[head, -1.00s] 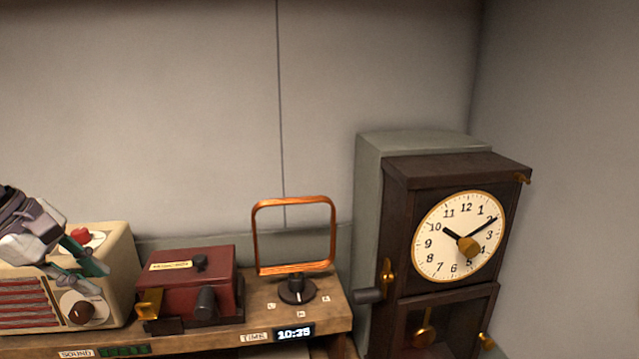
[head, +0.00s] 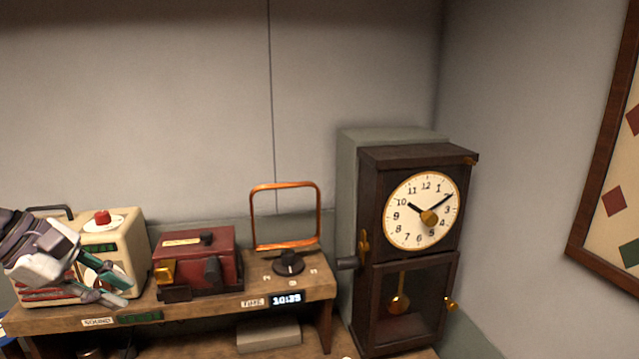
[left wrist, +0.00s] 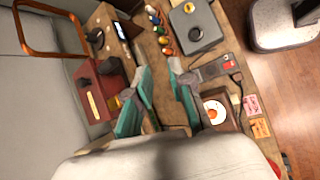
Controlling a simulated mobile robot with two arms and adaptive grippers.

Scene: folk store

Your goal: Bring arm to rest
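My left gripper (head: 117,285) is at the left of the head view, in front of the cream radio-like box (head: 125,235) with a red knob on top. Its teal fingers are apart with nothing between them. In the left wrist view the two fingers (left wrist: 160,72) also stand apart and empty, above the wooden bench. The gripper hides part of the cream box's front and its round dial. My right arm and gripper do not show.
Right of the gripper are a dark red box (head: 195,255) with a crank, a copper loop (head: 286,246) and a pendulum clock (head: 408,260). A framed board (head: 595,190) hangs at the right. Small bottles and a grey device (left wrist: 200,30) lie on the bench.

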